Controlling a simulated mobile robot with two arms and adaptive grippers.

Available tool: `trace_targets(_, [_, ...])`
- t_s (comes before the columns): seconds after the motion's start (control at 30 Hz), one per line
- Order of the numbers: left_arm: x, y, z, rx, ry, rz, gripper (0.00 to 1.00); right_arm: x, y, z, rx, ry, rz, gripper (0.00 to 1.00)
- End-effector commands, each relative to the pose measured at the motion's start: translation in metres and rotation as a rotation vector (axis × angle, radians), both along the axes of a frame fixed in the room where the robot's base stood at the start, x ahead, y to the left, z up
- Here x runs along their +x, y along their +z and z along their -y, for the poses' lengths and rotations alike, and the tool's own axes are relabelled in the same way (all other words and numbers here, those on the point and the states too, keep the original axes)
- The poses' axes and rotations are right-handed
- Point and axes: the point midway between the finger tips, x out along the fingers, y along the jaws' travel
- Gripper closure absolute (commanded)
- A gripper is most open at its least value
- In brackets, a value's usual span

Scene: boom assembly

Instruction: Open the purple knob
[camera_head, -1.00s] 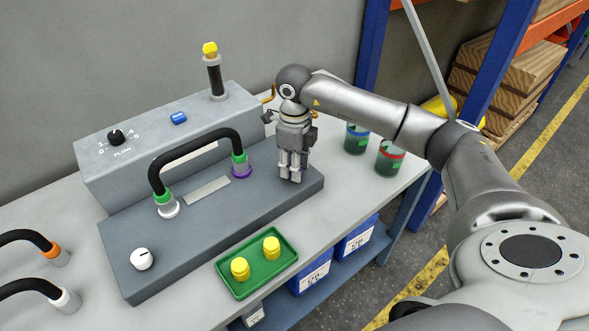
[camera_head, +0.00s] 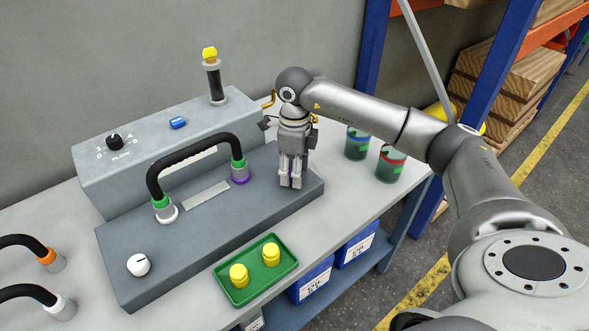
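No separate purple knob shows. A purple ring (camera_head: 240,180) is at the base of the black hose's right end, under a green collar, on the dark grey base box (camera_head: 215,225). My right gripper (camera_head: 290,183) points straight down over the right end of that box, to the right of the purple ring and apart from it. Its fingers are close together, with their tips at or just above the box top. Whether anything is between or under them is hidden. My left gripper is not in view.
A white knob (camera_head: 138,264) is at the box's left end. A green tray (camera_head: 256,270) with yellow parts lies in front. A grey console (camera_head: 125,180) stands behind, topped by a yellow-tipped post (camera_head: 214,75). Two dark green containers (camera_head: 390,163) stand at the right.

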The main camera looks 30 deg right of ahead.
Motion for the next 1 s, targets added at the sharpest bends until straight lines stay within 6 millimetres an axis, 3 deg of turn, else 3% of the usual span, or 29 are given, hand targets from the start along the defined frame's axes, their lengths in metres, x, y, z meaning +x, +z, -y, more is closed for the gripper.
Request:
trace_targets(0.33, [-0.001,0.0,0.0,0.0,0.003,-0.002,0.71,0.0,0.0,0.0,0.0,-0.001,-0.001,0.45])
trace_targets(0.47, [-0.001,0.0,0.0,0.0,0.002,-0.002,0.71,0.0,0.01,0.0,0.001,-0.001,0.001,0.45])
trace_targets(0.8, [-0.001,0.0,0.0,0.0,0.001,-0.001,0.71,0.001,0.079,-0.001,0.001,0.0,0.003,0.45])
trace_targets(1.0, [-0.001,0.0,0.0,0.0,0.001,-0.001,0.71,0.0,0.109,-0.001,0.001,0.0,0.0,0.45])
